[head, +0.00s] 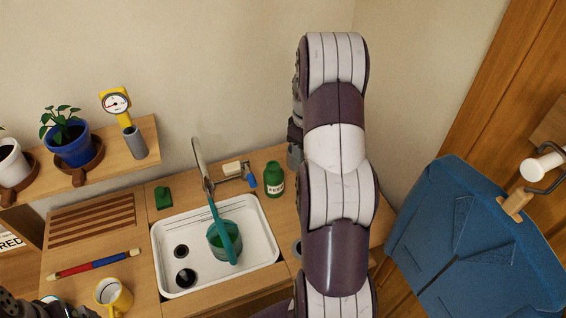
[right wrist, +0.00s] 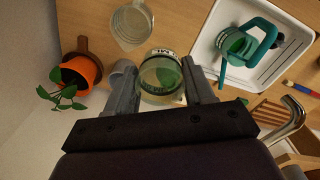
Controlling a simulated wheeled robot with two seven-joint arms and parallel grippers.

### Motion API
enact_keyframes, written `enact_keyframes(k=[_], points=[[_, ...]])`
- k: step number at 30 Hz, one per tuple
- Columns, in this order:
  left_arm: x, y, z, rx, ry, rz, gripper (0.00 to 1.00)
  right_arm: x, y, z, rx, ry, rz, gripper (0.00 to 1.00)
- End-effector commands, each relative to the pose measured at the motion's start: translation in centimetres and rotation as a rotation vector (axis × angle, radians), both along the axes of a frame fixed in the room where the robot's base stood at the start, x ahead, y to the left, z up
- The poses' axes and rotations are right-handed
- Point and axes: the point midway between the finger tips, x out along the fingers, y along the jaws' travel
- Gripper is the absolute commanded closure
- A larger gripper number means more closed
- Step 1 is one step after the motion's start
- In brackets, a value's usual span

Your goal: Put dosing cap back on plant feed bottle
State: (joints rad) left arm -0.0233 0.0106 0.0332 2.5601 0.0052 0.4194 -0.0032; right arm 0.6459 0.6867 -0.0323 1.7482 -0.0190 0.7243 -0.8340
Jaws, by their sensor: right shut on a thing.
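The green plant feed bottle (head: 274,180), with a cream FEED label, stands upright on the worktop right of the sink in the head view. My right gripper (head: 293,148) is above and just right of it, largely hidden by my own arm. In the right wrist view my right gripper (right wrist: 160,88) is shut on the clear dosing cap (right wrist: 158,62), a see-through cup with ML marking. Green shows through the cap; I cannot tell whether cap and bottle touch. A dark part of my left gripper (head: 38,306) shows at the lower-left corner, fingertips unclear.
A white sink (head: 165,262) holds a green watering can (head: 222,240). A clear beaker (right wrist: 132,24) and an orange plant pot (right wrist: 82,72) are near the right gripper. A yellow mug (head: 113,296) stands front left.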

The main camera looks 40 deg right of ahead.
Motion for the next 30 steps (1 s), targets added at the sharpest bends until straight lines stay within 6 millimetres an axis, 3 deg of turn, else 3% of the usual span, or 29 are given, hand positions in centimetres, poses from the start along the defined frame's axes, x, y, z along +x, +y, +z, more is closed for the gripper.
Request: enact_keyframes(k=[6, 12, 17, 23, 30], points=[[0.0, 0.0, 2.8, 0.000, 0.000, 0.000, 0.01, 5.4, 0.8, -2.7, 0.001, 0.003, 0.020, 0.78], [0.0, 0.0, 4.3, 0.000, 0.000, 0.000, 0.01, 10.2, 1.4, -5.8, -0.001, -0.001, 0.017, 0.78], [0.0, 0.0, 5.1, 0.000, 0.000, 0.000, 0.01, 11.3, 1.6, -7.3, 0.001, 0.003, 0.015, 0.78], [0.0, 0.0, 6.6, 0.000, 0.000, 0.000, 0.01, 11.3, 1.6, -10.5, -0.001, 0.000, 0.014, 0.78], [0.0, 0.0, 6.3, 0.000, 0.000, 0.000, 0.01, 11.3, 1.5, -10.9, -0.001, 0.000, 0.014, 0.78]])
